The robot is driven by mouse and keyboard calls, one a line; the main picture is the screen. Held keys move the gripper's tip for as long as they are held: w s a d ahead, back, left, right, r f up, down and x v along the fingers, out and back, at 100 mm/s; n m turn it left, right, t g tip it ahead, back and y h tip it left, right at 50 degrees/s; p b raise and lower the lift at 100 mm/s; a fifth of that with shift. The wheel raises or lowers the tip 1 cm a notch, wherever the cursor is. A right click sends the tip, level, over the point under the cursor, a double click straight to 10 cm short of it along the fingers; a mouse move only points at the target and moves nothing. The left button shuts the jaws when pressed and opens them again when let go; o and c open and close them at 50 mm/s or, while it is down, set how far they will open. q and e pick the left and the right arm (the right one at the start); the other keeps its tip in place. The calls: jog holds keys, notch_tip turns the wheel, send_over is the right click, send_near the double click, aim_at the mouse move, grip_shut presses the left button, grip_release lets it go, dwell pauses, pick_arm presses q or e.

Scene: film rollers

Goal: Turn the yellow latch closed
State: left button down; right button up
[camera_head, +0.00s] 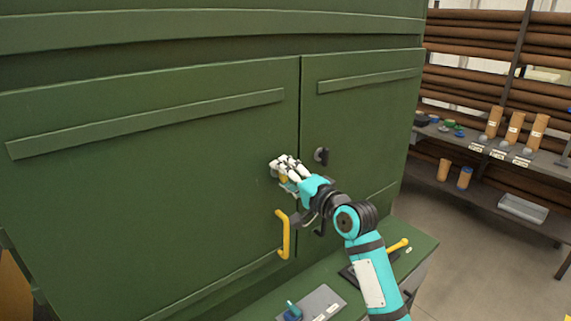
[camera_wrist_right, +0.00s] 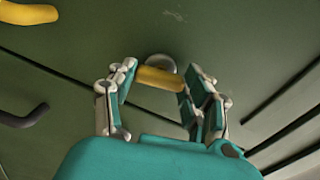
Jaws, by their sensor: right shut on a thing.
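The yellow latch (camera_wrist_right: 158,78) sits on a round grey mount on the green cabinet door, between the fingers of my right gripper (camera_wrist_right: 156,88). In the head view, my right gripper (camera_head: 287,171) is at the left door near the seam, and its fingers hide most of the latch (camera_head: 283,179). My right gripper is shut on the latch, with a finger on each side of it. A dark catch (camera_head: 321,156) is on the right door, across the seam. How far the latch is turned cannot be told. My left gripper is not in view.
A yellow door handle (camera_head: 283,235) stands below my right gripper; it also shows in the wrist view (camera_wrist_right: 27,13). A dark handle (camera_wrist_right: 22,117) is nearby. A green ledge (camera_head: 250,312) bears small items below. Shelves with rollers (camera_head: 514,127) stand at right, beyond open floor.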

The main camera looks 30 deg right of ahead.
jog(key=shift+m+p, duration=0.9)
jog(key=o, duration=1.2)
jog(key=shift+s, duration=0.15)
jog(key=s, duration=0.7)
jog(key=s+d, duration=0.1)
jog(key=s, duration=0.3)
jog(key=shift+s, duration=0.35)
